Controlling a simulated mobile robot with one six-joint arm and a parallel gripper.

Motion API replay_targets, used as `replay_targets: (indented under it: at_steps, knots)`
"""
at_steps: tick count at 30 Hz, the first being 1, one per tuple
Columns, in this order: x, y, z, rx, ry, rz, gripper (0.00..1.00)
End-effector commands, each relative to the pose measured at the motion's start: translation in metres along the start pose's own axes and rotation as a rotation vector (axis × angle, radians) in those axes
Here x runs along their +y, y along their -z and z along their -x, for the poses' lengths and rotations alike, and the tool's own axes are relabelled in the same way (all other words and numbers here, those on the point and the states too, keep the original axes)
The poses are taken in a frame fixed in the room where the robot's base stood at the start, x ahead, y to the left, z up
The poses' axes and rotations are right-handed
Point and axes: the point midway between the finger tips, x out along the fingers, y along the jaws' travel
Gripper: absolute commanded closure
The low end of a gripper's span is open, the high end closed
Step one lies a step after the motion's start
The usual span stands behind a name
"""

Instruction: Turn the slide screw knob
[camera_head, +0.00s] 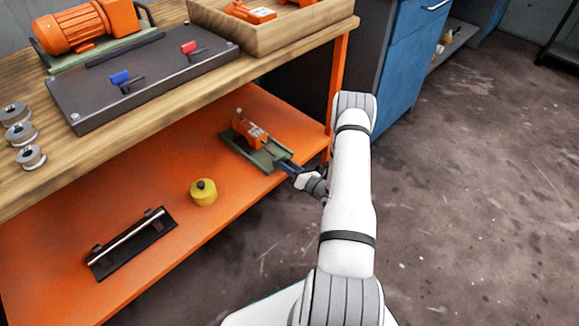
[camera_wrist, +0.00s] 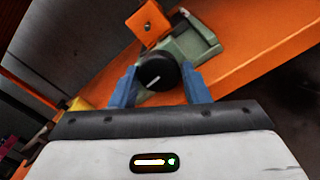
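The slide screw knob (camera_wrist: 155,74) is round and black with a white line on its face. In the wrist view it lies between the two blue fingers of my gripper (camera_wrist: 159,82), one on each side. The fingers stand apart by about the knob's width; I cannot tell whether they touch it. The knob sits at the near end of a green slide base (camera_wrist: 188,48) with an orange block (camera_wrist: 148,22). In the head view the slide base (camera_head: 268,157) lies on the orange lower shelf, with my gripper (camera_head: 290,168) at its right end; the knob is hidden there.
The orange shelf (camera_head: 135,190) also holds a yellow knobbed part (camera_head: 203,194) and a black rail holder (camera_head: 130,243). The wooden bench top (camera_head: 150,115) overhangs the shelf. An orange leg (camera_head: 339,75) stands close behind my arm. The floor (camera_head: 470,200) at right is clear.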

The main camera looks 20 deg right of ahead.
Motion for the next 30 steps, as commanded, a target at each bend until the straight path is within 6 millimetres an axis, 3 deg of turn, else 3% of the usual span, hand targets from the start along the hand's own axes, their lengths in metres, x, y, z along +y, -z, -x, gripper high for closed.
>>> replay_targets:
  at_steps: [7, 16, 30]
  knots:
    - [0.0, 0.0, 0.0, 0.0, -0.001, 0.0, 0.38]
    - [0.001, -0.001, 0.005, 0.0, -0.001, -0.001, 0.38]
    - [0.0, -0.001, 0.073, -0.001, 0.001, -0.001, 0.38]
